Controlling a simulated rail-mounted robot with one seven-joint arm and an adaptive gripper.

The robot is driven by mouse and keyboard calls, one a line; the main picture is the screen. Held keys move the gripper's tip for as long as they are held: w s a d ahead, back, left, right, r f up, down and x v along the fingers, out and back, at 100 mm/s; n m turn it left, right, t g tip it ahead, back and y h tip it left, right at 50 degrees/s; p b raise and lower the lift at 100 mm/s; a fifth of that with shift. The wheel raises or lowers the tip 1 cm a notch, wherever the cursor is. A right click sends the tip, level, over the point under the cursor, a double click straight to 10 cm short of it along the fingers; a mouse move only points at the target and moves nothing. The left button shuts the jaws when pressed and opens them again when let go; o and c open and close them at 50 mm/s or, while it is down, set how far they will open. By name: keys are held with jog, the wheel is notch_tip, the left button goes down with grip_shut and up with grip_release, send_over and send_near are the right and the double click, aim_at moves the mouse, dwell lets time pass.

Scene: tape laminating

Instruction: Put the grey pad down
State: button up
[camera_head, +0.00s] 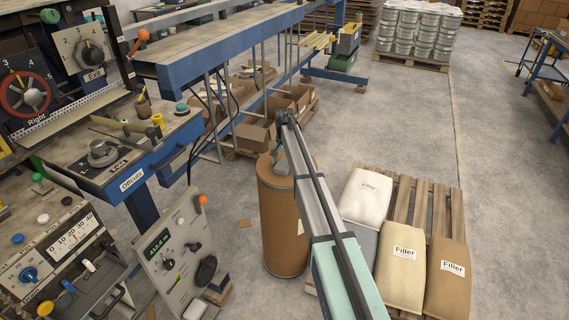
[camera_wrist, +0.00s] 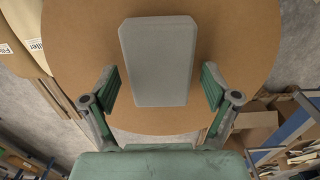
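The grey pad (camera_wrist: 158,62) is a flat rectangular block with bevelled corners. In the wrist view it appears to lie on the round brown top of a drum (camera_wrist: 80,62). My gripper (camera_wrist: 161,84) has its two green-lined fingers spread, one on each side of the pad. A narrow gap shows between each finger and the pad's edge, so the gripper looks open. In the head view my arm reaches over the brown drum (camera_head: 284,230). The pad cannot be told apart clearly from my gripper there.
A wooden pallet (camera_head: 436,206) with several filler bags (camera_head: 401,268) stands right of the drum. A blue-framed bench (camera_head: 215,60) with cardboard boxes (camera_head: 254,136) lies behind. Control panels (camera_head: 176,258) stand at the left. Clear floor (camera_head: 365,125) extends behind the pallet.

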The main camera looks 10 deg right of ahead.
aim_at(284, 163)
notch_tip(284, 163, up, 12)
jog(key=b, duration=0.2)
jog(key=shift+r, duration=0.15)
dwell(0.4)
